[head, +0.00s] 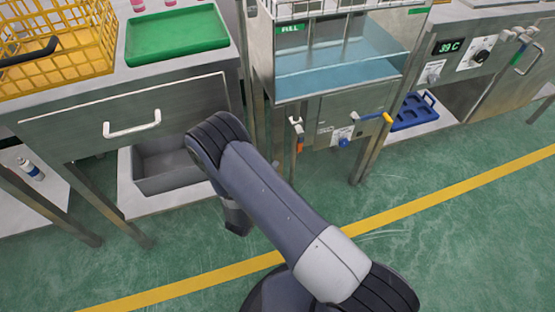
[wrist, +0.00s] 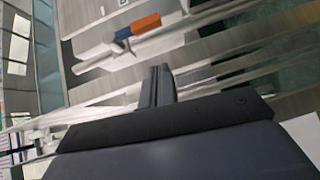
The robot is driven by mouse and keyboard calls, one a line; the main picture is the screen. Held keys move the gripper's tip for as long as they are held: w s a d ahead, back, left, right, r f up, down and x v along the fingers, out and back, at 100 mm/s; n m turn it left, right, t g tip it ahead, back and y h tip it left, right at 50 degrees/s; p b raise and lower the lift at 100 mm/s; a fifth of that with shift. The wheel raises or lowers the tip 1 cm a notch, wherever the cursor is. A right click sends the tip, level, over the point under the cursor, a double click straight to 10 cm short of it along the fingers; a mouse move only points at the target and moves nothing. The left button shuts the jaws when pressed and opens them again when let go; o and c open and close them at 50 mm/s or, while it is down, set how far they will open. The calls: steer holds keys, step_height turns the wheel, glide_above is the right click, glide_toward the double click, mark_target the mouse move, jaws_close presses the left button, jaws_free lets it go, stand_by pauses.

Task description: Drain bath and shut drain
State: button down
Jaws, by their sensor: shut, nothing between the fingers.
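The bath (head: 340,70) is a metal tank with blue water behind a clear front, at the top middle of the head view. Below it are a white lever with an orange end (head: 298,130), a pipe fitting with a yellow end (head: 386,117) and a blue knob (head: 343,142). I cannot tell which of these is the drain. My gripper (wrist: 157,72) shows in the wrist view, with its fingers together and empty. Beyond the fingers is an orange and blue handle (wrist: 138,27) on a pale fitting, apart from them. My gripper is hidden in the head view.
A counter with a drawer (head: 130,118) stands left, with a yellow basket (head: 70,60) and green tray (head: 175,35) on top. A grey bin (head: 165,170) sits below. A blue rack (head: 412,112) is on the right lower shelf. The green floor in front is clear.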

mark_target(299, 139)
steer(key=v, duration=0.4)
steer(key=shift+s+a+f, duration=0.1)
steer(key=shift+s+a, duration=0.1)
steer(key=shift+s, duration=0.15)
steer(key=shift+w, duration=0.1)
steer(key=d+x, duration=0.1)
steer(key=x, duration=1)
steer(key=shift+s+r+b, duration=0.3)
steer(key=shift+b, duration=0.15)
steer(key=shift+a, duration=0.15)
